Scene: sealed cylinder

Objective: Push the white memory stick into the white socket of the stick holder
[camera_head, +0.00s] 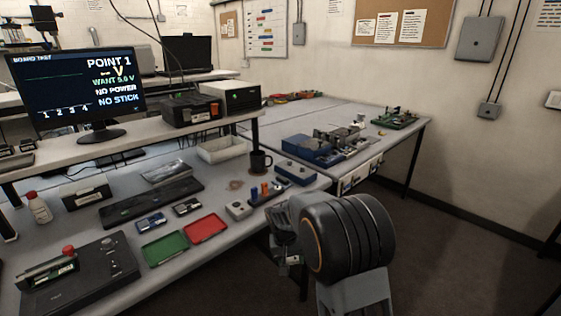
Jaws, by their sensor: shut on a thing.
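My gripper (287,256) is at the lower middle, in front of the bench's right edge and over the floor. It is shut on a small pale piece (293,261), which looks like the white memory stick; my gripper hides most of it. The stick holder (270,195) appears to be the dark block on the bench, up and left of my gripper, with upright orange and blue sticks in it. Its white socket is too small to make out. The gripper and the holder are apart.
A grey box with a round knob (238,209) stands left of the holder. A blue box (296,172) and a dark mug (260,162) stand behind it. A red tray (206,229) and a green tray (165,247) lie further left. The monitor (82,88) reads "NO POWER, NO STICK".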

